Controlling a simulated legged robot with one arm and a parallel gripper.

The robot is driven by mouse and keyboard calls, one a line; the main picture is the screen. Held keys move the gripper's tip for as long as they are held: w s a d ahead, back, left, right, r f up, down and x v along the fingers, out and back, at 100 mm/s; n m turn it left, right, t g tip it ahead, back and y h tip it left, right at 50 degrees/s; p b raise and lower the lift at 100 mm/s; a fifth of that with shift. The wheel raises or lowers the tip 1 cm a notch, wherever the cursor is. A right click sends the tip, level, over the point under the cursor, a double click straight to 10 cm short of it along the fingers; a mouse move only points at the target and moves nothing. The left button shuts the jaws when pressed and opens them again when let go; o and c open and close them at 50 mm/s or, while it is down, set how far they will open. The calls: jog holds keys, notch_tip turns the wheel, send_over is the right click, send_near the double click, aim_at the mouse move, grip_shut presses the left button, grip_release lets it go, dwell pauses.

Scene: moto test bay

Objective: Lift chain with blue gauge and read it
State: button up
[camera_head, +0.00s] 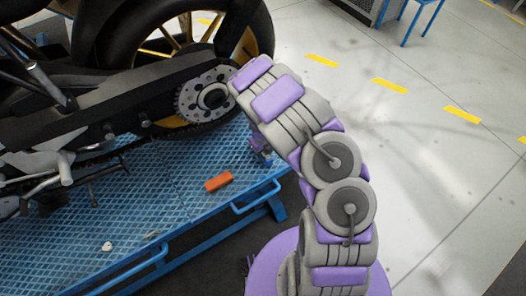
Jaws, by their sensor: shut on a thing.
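The motorcycle's chain (92,178) runs low along its side toward the rear sprocket (208,97). My arm reaches from the lower right up to the rear wheel and bends down. My gripper (260,148) is at its far end, small and partly hidden behind the arm, above the right edge of the blue platform. It is shut on a small blue thing (264,158), which looks like the blue gauge. The gauge is away from the chain, to the right of the sprocket. Its finer shape and any marks are too small to tell.
The motorcycle's rear wheel (190,42) stands over the blue mesh platform (170,205). An orange block (218,182) and small pale bits (107,246) lie on it. Blue rails (256,197) edge the platform. The grey floor at right is clear, with yellow dashes (390,86).

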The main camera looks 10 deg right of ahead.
jog(key=shift+f, duration=0.5)
dwell(0.5)
jog(key=o, duration=1.2)
jog(key=shift+o, duration=0.2)
notch_tip(320, 180, up, 17)
jog(key=p, duration=0.3)
jog(key=shift+r, duration=0.2)
